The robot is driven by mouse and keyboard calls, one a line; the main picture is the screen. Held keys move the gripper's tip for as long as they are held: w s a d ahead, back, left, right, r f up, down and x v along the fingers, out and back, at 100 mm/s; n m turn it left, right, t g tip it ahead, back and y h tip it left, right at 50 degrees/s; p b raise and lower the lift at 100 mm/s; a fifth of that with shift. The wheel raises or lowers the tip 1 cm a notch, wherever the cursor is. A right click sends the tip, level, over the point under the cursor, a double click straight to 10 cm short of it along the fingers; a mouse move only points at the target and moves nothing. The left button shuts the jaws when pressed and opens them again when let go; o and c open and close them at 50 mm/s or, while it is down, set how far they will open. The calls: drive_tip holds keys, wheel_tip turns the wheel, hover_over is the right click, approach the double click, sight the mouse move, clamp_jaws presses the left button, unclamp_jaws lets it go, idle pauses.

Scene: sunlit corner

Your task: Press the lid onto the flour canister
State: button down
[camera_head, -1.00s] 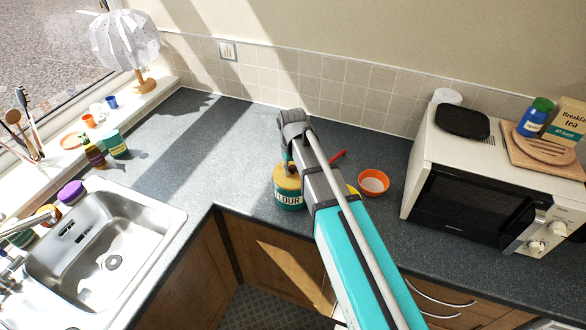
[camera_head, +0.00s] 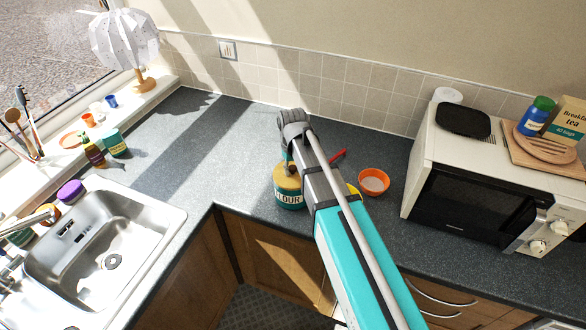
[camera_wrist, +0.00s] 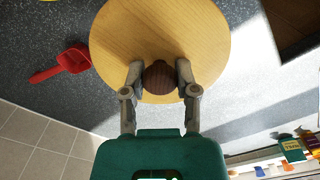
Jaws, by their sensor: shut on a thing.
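The flour canister (camera_head: 289,200) is teal with "FLOUR" lettering and stands on the counter near the inner corner, partly behind my arm. The round wooden lid (camera_head: 284,181) is over the top of the canister; I cannot tell whether it is fully seated. In the wrist view the lid (camera_wrist: 160,40) fills the upper middle and hides the canister below. My gripper (camera_wrist: 160,78) is shut on the lid's dark brown knob (camera_wrist: 160,76), one finger on each side.
A red scoop (camera_wrist: 68,62) lies on the counter near the canister. An orange bowl (camera_head: 373,182) stands to the right, before the microwave (camera_head: 465,205). The sink (camera_head: 110,250) is at left. The counter (camera_head: 225,150) left of the canister is clear.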

drive_tip(key=shift+c, duration=1.5)
unclamp_jaws()
drive_tip(key=o, duration=0.3)
drive_tip(key=shift+r, duration=0.1)
drive_tip(key=shift+r+p, duration=3.45)
drive_tip(key=shift+p, duration=0.1)
clamp_jaws()
